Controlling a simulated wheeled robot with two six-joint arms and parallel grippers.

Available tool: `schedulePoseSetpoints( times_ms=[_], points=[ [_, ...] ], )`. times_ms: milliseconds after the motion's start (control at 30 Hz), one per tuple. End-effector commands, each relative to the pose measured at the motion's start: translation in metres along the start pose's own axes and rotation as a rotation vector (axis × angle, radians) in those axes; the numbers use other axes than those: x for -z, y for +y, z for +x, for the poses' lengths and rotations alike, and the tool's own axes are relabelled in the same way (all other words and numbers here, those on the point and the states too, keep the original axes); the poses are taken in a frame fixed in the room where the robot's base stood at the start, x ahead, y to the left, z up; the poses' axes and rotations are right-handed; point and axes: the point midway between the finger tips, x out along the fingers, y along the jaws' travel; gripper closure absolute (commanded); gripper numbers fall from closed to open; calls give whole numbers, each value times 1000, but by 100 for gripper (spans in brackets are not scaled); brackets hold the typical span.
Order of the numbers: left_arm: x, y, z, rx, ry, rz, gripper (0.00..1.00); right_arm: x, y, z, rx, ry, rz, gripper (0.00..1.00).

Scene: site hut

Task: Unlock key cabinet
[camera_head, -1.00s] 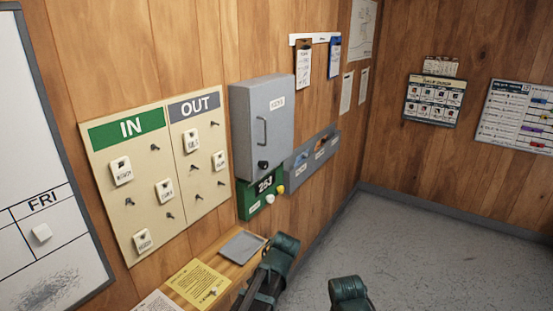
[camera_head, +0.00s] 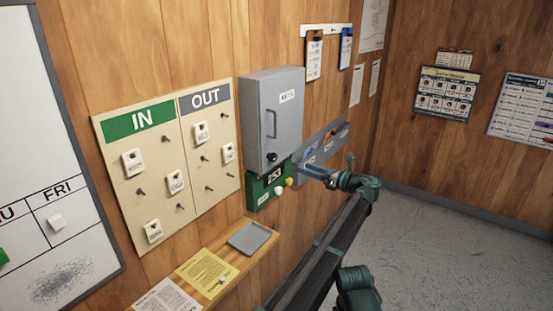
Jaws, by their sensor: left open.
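The grey key cabinet (camera_head: 272,120), labelled as keys, is mounted on the wood wall with its door shut. A bar handle is on its door, and a dark round lock or knob (camera_head: 272,156) is near the bottom of the door. My left gripper (camera_head: 326,166) is open and empty, right of and slightly below the cabinet, in front of the wall rack and apart from the cabinet door. A small pale item (camera_head: 221,280) lies on the yellow sheet on the shelf; I cannot tell whether it is a key. My right gripper is not in view.
A green box (camera_head: 262,192) reading 253 with pale and yellow knobs sits under the cabinet. The IN/OUT board (camera_head: 168,165) hangs to the left. A wooden shelf (camera_head: 262,258) holds a grey tray (camera_head: 250,238) and papers. A grey-blue rack (camera_head: 330,142) is on the right.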

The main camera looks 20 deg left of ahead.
Motion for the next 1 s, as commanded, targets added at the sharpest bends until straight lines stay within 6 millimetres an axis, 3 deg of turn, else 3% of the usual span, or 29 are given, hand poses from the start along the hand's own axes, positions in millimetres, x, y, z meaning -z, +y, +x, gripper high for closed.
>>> schedulePoseSetpoints(
  times_ms=[267, 700, 1000],
  points=[
    [-3, -1, 7, -3, -12, 16, 29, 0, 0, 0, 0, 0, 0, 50],
    [-4, -1, 91, -4, -10, 14, 29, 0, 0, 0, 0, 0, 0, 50],
    [-4, -1, 129, -2, -10, 14, 29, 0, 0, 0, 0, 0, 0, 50]
  ],
)
